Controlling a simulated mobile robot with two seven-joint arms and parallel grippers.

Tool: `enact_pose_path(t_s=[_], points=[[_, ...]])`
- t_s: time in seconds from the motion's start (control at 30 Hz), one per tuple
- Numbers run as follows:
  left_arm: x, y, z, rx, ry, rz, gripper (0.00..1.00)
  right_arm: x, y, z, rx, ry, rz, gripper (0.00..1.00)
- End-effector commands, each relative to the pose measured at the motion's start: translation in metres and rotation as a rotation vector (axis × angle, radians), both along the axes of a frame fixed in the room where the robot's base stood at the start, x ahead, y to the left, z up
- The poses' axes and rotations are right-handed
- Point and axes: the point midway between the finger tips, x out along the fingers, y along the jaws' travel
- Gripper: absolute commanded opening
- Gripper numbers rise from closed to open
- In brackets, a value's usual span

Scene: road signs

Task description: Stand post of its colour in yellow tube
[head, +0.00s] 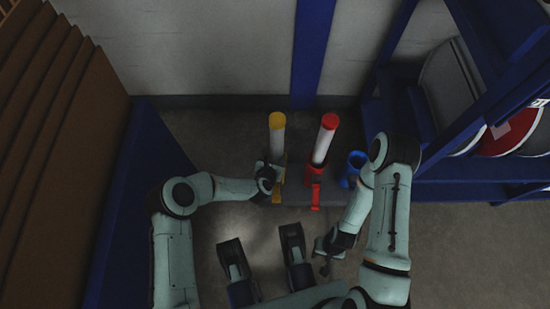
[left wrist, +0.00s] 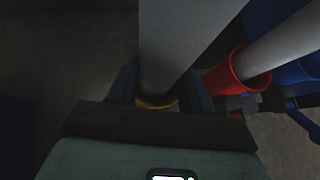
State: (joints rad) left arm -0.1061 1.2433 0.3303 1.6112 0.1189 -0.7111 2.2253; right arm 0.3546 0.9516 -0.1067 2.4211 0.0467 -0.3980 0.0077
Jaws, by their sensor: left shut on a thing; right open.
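A white post with a yellow top (head: 277,135) stands nearly upright at the yellow tube (head: 277,196). My left gripper (head: 272,178) is shut on this post near its lower part and hides much of the tube in the head view. In the left wrist view, the post (left wrist: 175,45) rises between my fingers, and its lower end meets the yellow rim (left wrist: 157,104), seemingly inside it. How deep it sits is hidden. My right gripper (head: 326,264) is open and empty, low at the right and away from the tubes.
A red-topped white post (head: 324,145) stands, slightly tilted, in the red tube (head: 315,190). The blue tube (head: 355,166) at its right looks empty. A blue rack with round signs (head: 508,130) stands at the right. Brown panels (head: 50,150) and a blue panel flank the left.

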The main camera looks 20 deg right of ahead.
Motion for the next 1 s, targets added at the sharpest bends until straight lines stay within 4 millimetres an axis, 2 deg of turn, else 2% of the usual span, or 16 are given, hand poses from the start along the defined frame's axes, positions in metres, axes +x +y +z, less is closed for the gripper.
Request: enact_pose_path(t_s=[0.6,0.63,0.7,1.0], points=[[0.001,0.0,-0.011,-0.002,-0.004,0.001,0.0,0.0,0.0,0.0,0.0,0.0,0.0,0.43],[0.001,0.0,-0.011,-0.002,-0.004,0.001,0.56,0.0,0.0,0.0,0.0,0.0,0.0,0.43],[0.001,0.0,-0.011,-0.002,-0.003,0.0,0.79,0.0,0.0,0.0,0.0,0.0,0.0,0.43],[-0.001,0.001,-0.013,0.0,0.003,0.0,0.79,0.0,0.0,0.0,0.0,-0.001,0.0,0.43]])
